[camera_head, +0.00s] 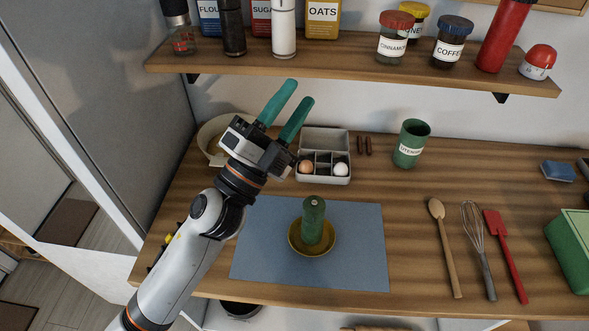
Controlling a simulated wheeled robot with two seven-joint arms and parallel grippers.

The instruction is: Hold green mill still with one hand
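The green mill (313,219) stands upright on a yellow saucer (312,248), on a blue mat (262,254) at the front of the counter. My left gripper (287,104) is open and empty, its two teal fingers pointing up and to the right. In the picture it is above and left of the mill, apart from it. My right gripper is not in view.
A box with eggs (324,167) sits behind the mat, with a green utensil pot (411,142) to its right. A wooden spoon (445,245), whisk (479,250) and red spatula (506,256) lie to the right. A shelf (350,63) with jars hangs above.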

